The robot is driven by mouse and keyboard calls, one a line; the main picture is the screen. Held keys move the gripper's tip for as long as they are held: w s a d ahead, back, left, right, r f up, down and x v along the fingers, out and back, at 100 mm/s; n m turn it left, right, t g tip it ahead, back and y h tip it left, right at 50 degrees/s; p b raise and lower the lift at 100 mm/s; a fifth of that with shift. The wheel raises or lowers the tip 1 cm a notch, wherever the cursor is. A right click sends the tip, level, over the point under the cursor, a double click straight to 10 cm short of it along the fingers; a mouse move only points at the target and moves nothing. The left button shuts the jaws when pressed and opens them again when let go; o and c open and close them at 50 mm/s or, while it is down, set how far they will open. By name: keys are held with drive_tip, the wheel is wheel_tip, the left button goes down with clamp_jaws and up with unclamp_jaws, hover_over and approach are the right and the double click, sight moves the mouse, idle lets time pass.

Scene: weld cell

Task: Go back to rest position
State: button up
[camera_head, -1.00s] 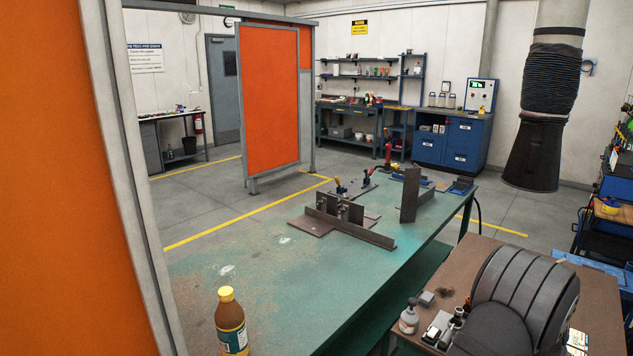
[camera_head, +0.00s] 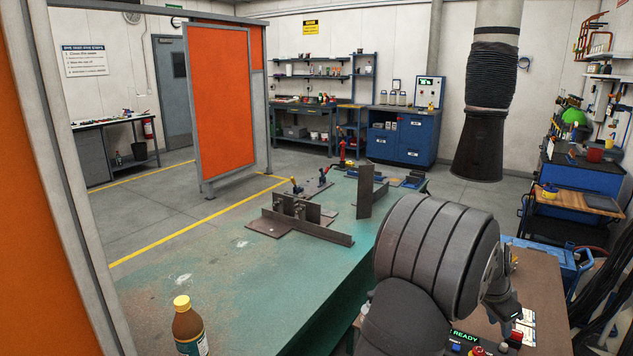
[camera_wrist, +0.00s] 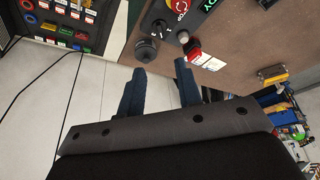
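My gripper (camera_wrist: 159,68) shows in the wrist view with its two blue fingers spread apart. Nothing is between them. The fingers point toward the edge of a brown tabletop (camera_wrist: 225,60), with pale floor beneath the left finger. A dark round knob and a control box with a red button (camera_wrist: 181,5) lie just beyond the fingertips. In the head view my grey arm is raised over the right-hand bench, and I cannot make out the fingers there.
A green worktable (camera_head: 225,285) carries a brown bottle with a yellow cap (camera_head: 188,328) and a metal plate fixture (camera_head: 300,220). The brown bench (camera_head: 535,275) bears a READY display (camera_head: 465,336). A fume duct (camera_head: 484,110) hangs behind. Orange screens (camera_head: 218,100) stand at left.

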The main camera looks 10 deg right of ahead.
drive_tip(key=x, duration=1.6)
drive_tip(key=shift+s+r+n, duration=0.1)
drive_tip(key=shift+r+n, duration=0.15)
drive_tip(key=shift+n, duration=0.25)
drive_tip(key=shift+s+n+t, duration=0.2)
drive_tip(key=shift+n+t, duration=0.7)
drive_tip(key=shift+n, duration=1)
drive_tip(key=shift+s+d+n+t+y, duration=0.1)
drive_tip(key=shift+n+t+y, duration=0.2)
drive_tip(key=shift+n, duration=0.7)
drive_tip(key=shift+d+n+t+y, duration=0.15)
drive_tip(key=shift+n+t, duration=0.25)
drive_tip(key=shift+n, duration=0.6)
drive_tip(key=shift+v, duration=1.4)
drive_tip(key=shift+o, duration=0.5)
